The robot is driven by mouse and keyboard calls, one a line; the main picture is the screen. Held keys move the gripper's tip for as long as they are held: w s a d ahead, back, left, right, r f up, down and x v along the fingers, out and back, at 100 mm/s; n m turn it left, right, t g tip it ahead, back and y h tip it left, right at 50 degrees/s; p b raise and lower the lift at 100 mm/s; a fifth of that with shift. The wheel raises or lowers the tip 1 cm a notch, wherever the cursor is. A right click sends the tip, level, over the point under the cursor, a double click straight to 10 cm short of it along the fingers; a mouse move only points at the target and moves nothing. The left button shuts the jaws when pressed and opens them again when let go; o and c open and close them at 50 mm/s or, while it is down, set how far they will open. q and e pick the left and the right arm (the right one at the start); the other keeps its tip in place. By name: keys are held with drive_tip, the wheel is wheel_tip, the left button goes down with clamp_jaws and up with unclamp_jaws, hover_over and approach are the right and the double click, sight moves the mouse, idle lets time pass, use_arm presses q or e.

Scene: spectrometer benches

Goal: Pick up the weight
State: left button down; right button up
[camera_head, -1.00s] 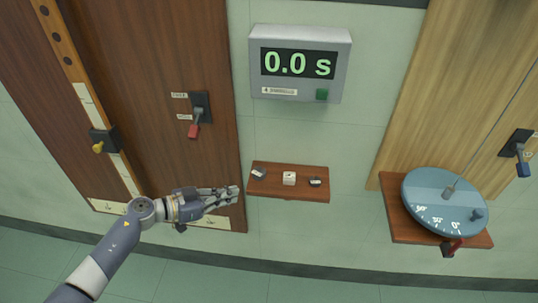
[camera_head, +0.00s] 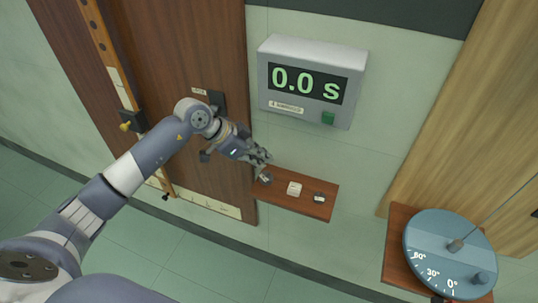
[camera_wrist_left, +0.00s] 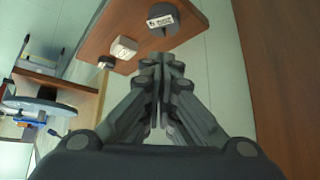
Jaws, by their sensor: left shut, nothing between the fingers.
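A small wooden shelf (camera_head: 280,197) on the wall bears three small pieces. At its left end is a dark weight with a pale label (camera_head: 265,179), partly behind my fingers; it is at the top of the left wrist view (camera_wrist_left: 162,19). A white block (camera_head: 294,189) sits in the middle and a smaller dark piece (camera_head: 319,198) to the right. My left gripper (camera_head: 262,161) is shut and empty, just above the shelf's left end. In the left wrist view its fingers (camera_wrist_left: 162,62) meet below the labelled weight, apart from it in the picture. My right gripper is out of view.
A grey timer box (camera_head: 312,80) reading 0.0 s hangs above the shelf. A brown wooden panel (camera_head: 170,50) with levers is at left. A blue dial (camera_head: 449,255) on a wooden bracket is at lower right. The wall between shelf and dial is clear.

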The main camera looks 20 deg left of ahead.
sight(271, 175)
use_arm(q)
drive_tip(key=x, duration=0.3)
drive_tip(key=shift+f+p, duration=0.1)
drive_tip(key=shift+p, duration=0.2)
drive_tip(key=x, duration=0.3)
drive_tip(key=shift+w+d+f, duration=0.15)
drive_tip(key=shift+w+d, duration=0.05)
drive_tip(key=shift+d, duration=0.05)
drive_tip(key=shift+w+d+f, duration=0.1)
drive_tip(key=shift+f, duration=0.2)
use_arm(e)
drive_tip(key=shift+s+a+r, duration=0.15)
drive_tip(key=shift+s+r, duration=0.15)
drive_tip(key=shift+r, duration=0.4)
use_arm(q)
drive_tip(key=shift+p, duration=0.4)
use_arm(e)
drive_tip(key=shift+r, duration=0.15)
use_arm(q)
drive_tip(key=shift+s+a+r+p, duration=0.2)
drive_tip(key=shift+s+a+p, duration=0.2)
drive_tip(key=shift+p, duration=0.3)
drive_tip(key=shift+a, duration=0.2)
drive_tip(key=shift+s+a+f, duration=0.1)
drive_tip(key=shift+f, duration=0.1)
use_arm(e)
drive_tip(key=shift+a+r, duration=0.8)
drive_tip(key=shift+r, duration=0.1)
